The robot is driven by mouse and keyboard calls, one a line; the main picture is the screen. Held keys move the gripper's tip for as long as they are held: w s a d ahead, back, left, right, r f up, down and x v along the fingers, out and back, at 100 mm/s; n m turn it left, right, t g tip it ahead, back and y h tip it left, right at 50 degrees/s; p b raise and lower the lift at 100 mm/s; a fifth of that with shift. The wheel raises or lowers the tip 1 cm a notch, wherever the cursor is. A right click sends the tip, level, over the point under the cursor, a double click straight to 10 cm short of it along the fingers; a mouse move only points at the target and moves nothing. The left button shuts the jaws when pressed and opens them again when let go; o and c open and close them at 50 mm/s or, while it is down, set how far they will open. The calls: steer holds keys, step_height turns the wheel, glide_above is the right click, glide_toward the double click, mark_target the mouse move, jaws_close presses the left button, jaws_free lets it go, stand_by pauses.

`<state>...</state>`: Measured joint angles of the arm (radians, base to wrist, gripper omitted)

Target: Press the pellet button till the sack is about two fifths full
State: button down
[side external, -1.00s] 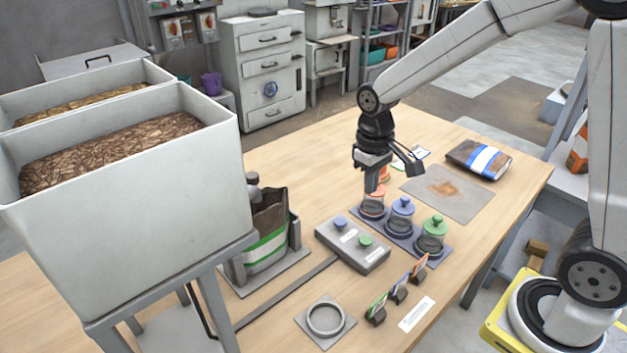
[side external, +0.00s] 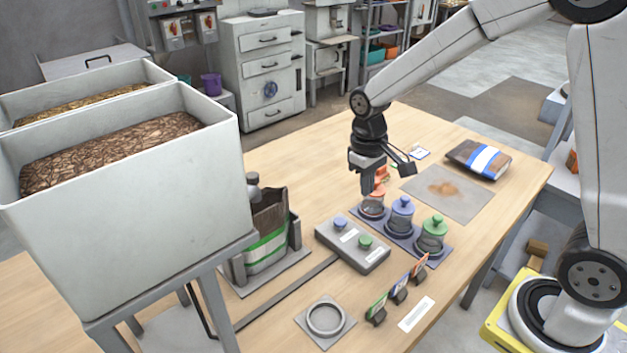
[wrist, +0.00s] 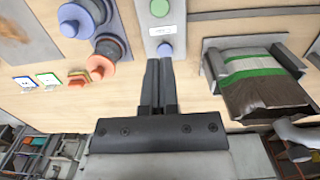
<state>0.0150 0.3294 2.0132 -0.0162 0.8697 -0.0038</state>
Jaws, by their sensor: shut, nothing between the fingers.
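A grey button box (side external: 352,250) on the bench carries a blue button (side external: 340,222) and a green button (side external: 365,242); their labels are too small to read. My gripper (side external: 367,190) is shut and empty, above the bench beyond the box and beside the orange-lidded jar. In the wrist view its fingertips (wrist: 159,62) point toward the blue button (wrist: 165,50), apart from it in the side view. The sack (side external: 266,247), brown with a green and white band, stands upright in a grey holder left of the box. Its fill level is hidden.
Jars with orange, blue (side external: 402,213) and green (side external: 432,236) lids stand on a tray right of the box. Two large hoppers (side external: 130,200) hold brown material at left. A ring stand (side external: 325,319) and small card holders sit at the front.

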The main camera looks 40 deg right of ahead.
mark_target(366, 239)
steer(key=f, duration=0.8)
steer(key=s+f, duration=0.1)
steer(key=f, duration=0.3)
steer(key=shift+f, duration=0.1)
steer(key=shift+f, duration=0.95)
steer(key=shift+s+f, duration=0.1)
steer(key=shift+s, duration=0.1)
stand_by(5.5)
